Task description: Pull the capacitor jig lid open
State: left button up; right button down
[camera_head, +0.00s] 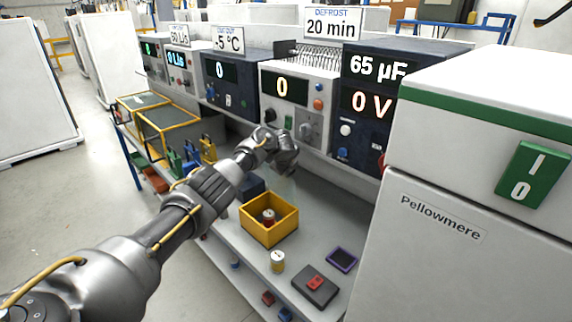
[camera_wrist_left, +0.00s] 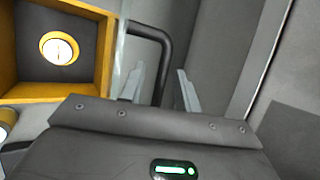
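The capacitor jig looks like an open-topped yellow box (camera_head: 268,238) on the bench, with a small round capacitor (camera_head: 268,215) inside. In the left wrist view the box (camera_wrist_left: 108,50) and capacitor (camera_wrist_left: 59,49) are at the upper left. A pale clear edge (camera_wrist_left: 121,45), perhaps the lid, runs along the box's side. A black bent handle (camera_wrist_left: 150,30) reaches from there down between my left gripper's fingers (camera_wrist_left: 158,70). The fingers are apart, with gaps beside the handle. In the head view my left gripper (camera_head: 287,165) is above and behind the box. My right gripper is out of view.
A cream cylinder (camera_head: 277,261), a dark pad with a red piece (camera_head: 316,287) and a purple-rimmed tray (camera_head: 342,259) lie in front of the box. Instrument panels (camera_head: 299,100) stand behind. A white Pellowmere cabinet (camera_head: 450,240) blocks the right side.

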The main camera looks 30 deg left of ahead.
pick_arm(q)
jog(key=v, duration=1)
jog(key=shift+s+r, duration=0.2)
